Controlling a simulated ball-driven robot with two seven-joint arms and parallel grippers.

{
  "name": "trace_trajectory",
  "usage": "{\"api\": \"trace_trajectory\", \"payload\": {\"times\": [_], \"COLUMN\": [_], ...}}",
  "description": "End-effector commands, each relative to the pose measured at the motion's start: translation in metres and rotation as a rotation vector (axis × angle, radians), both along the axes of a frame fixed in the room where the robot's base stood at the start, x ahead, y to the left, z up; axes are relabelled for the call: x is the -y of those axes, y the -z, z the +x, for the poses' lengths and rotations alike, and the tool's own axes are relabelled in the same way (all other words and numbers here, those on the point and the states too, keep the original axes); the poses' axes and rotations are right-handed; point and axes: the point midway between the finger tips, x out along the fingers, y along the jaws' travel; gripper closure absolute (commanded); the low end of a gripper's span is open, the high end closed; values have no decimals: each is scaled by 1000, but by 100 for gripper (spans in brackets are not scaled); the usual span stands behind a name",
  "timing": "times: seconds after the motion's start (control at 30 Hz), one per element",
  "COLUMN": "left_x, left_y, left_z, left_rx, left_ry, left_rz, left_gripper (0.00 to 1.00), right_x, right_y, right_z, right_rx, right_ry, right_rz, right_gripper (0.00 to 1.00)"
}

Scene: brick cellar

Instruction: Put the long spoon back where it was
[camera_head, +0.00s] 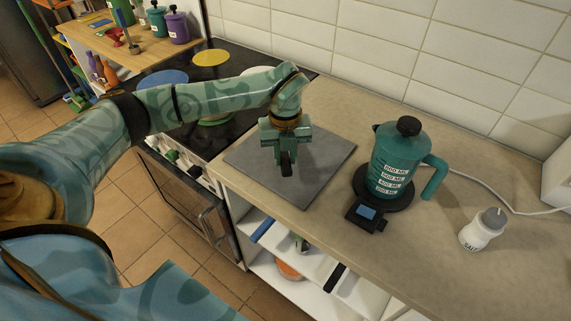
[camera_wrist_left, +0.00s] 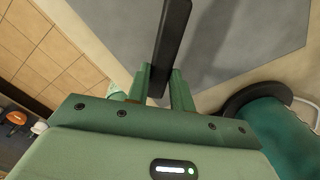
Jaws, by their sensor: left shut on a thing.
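My left gripper (camera_head: 286,150) is above the grey mat (camera_head: 325,165) on the counter, its fingers pointing down. It is shut on a dark, narrow bar, which I take to be the handle of the long spoon (camera_head: 287,168). In the left wrist view the dark bar of the long spoon (camera_wrist_left: 172,40) runs out between the fingertips (camera_wrist_left: 162,84) over the mat (camera_wrist_left: 225,35). No spoon bowl shows, so which end is held is unclear. My right gripper is not in view.
A teal jug (camera_head: 396,160) with volume marks stands on a black round base right of the mat. A salt shaker (camera_head: 482,229) stands farther right. The black hob (camera_head: 235,70) is at the left. Below the counter edge is an open white drawer (camera_head: 312,262) holding several items.

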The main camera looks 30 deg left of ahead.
Motion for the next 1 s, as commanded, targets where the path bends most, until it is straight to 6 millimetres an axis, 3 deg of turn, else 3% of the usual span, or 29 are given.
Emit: {"api": "trace_trajectory", "payload": {"times": [0.17, 0.53, 0.57, 0.6, 0.63, 1.0], "left_x": [1, 0, 0, 0, 0, 0], "left_y": [30, 34, 34, 33, 33, 25], "left_z": [-1, -1, -1, -1, -1, 0], "left_rx": [-4, -1, -1, -1, -1, 1], "left_ry": [0, 0, 0, 0, 0, 0], "left_rz": [0, -1, -1, -1, -1, 0], "left_gripper": [100, 100, 72, 61, 55, 55], "right_x": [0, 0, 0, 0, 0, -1], "right_y": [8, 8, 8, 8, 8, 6], "right_z": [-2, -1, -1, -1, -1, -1], "right_rx": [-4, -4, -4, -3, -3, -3], "right_ry": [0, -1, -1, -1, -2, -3], "right_rz": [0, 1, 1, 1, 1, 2], "right_gripper": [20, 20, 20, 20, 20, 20]}}
